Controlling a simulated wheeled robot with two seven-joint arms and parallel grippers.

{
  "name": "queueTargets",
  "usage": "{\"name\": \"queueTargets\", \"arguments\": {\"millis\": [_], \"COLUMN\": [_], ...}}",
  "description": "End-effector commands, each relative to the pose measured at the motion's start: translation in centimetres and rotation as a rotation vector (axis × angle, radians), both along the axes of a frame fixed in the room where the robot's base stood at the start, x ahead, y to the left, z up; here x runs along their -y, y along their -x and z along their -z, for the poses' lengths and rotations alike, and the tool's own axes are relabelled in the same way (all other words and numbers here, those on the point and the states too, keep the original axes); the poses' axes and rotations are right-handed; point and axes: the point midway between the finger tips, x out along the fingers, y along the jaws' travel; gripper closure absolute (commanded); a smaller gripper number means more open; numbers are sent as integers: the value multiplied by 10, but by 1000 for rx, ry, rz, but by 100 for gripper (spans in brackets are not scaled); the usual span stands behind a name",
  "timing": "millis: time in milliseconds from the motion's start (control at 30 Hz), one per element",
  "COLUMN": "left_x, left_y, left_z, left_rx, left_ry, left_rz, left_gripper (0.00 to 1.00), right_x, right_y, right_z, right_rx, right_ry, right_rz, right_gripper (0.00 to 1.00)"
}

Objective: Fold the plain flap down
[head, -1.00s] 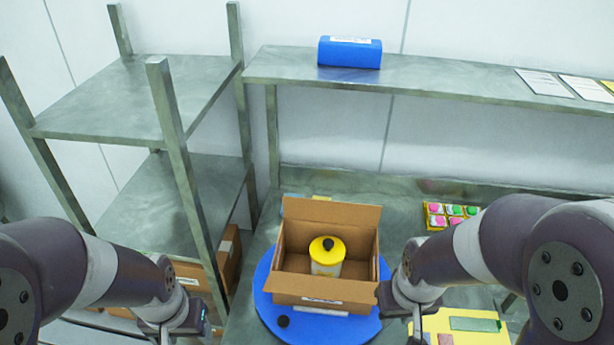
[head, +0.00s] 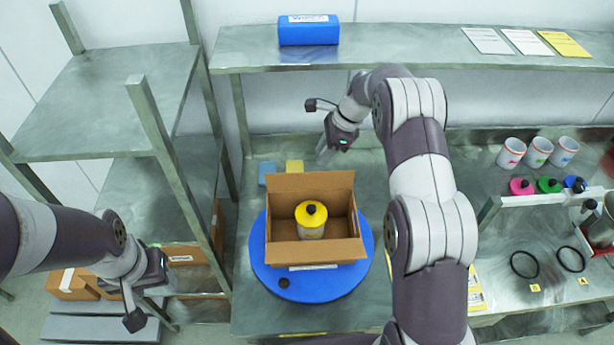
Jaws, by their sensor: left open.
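An open cardboard box (head: 338,253) sits on a blue turntable (head: 262,275). Its far flap (head: 310,183) stands up and shows no marking. A white label strip shows low on the near side. A drum with a yellow lid and black knob (head: 311,216) stands inside the box. My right gripper (head: 323,151) is behind the box, above the back of the bench, apart from the flap; its jaw opening cannot be made out. My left gripper (head: 166,316) is open and empty, left of the turntable and clear of the box.
A metal rack (head: 165,165) stands at the left, and an upper shelf (head: 410,47) carries a blue package (head: 309,30). Cups (head: 539,152), paint bottles and black rings are at the right.

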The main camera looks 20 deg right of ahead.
Motion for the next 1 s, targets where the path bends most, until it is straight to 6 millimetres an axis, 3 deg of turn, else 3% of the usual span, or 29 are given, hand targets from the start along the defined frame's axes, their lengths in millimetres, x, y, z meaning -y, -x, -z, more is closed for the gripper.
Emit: {"name": "queueTargets", "arguments": {"millis": [67,100,200,500,900,933,1000], "left_x": [0,0,0,0,0,0,0], "left_y": [0,0,0,0,0,0,0], "left_z": [4,-9,-22,-42,-44,-44,-44], "left_rx": [0,-1,1,0,0,0,0], "left_ry": [0,0,0,0,0,0,0], "left_rz": [0,0,0,0,0,0,0], "left_gripper": [44,44,44,44,44,44,44], "right_x": [-6,-10,-19,-38,-42,-42,-42], "right_y": [-1,-2,-5,-12,-14,-14,-14], "right_z": [18,20,42,93,106,106,106], "right_rx": [-3,-3,-3,2,4,4,4], "right_ry": [0,0,2,4,4,4,4], "right_rz": [-2,-2,-3,-4,-6,-6,-6], "right_gripper": [71,71,71,71,71,78,100]}}
